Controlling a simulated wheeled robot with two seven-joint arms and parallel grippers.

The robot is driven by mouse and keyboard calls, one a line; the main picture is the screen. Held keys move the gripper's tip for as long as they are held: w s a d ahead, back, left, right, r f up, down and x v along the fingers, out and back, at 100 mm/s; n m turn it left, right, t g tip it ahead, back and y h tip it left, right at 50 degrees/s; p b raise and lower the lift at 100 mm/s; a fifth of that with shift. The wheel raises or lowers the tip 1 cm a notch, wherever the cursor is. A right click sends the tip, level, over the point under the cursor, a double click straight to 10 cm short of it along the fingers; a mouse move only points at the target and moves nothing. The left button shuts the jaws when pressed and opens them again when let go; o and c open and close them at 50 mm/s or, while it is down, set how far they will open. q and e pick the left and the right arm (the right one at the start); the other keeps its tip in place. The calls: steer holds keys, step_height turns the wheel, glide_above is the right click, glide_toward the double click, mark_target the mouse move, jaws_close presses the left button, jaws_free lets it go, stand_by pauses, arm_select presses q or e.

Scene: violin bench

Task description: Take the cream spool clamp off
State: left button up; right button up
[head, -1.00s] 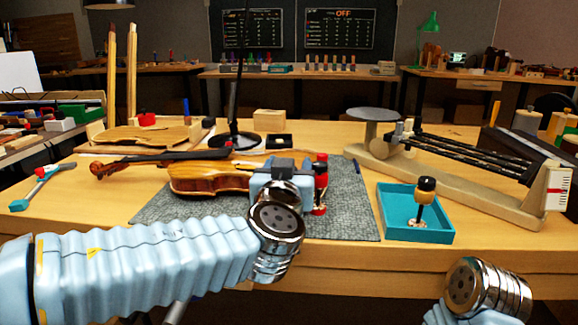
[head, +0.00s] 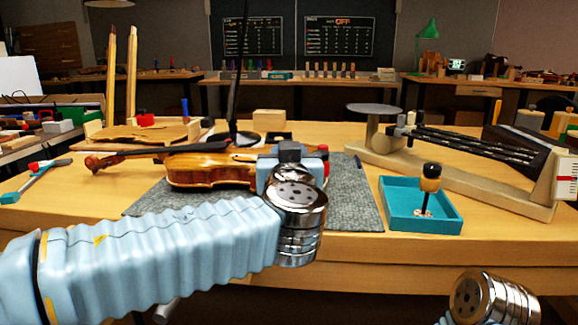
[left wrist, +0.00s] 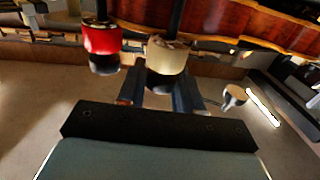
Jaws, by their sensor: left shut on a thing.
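The violin (head: 210,168) lies on the grey mat (head: 350,205); its edge also shows in the left wrist view (left wrist: 240,22). My left gripper (head: 290,150) is at the violin's right end, its fingers hidden behind my wrist. In the left wrist view my left gripper's fingers (left wrist: 160,92) are shut on the cream spool clamp (left wrist: 166,55), close to the violin's edge. A red spool clamp (left wrist: 102,38) stands left of it there; a bit of red shows beside my wrist in the head view (head: 324,158). Only my right wrist shows, at lower right.
A teal tray (head: 455,215) right of the mat holds a clamp with black and cream spools (head: 430,180). A beige stand with dark rods (head: 480,188) is behind it. A violin plate (head: 145,133) and a black lamp (head: 236,138) stand at the back.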

arm_select(q)
steer(key=o, duration=1)
steer(key=shift+c, duration=0.2)
steer(key=shift+s, duration=0.1)
steer(key=s+b, duration=0.2)
steer(key=s, duration=1.1)
steer(key=shift+s, duration=0.4)
steer(key=shift+w, duration=0.1)
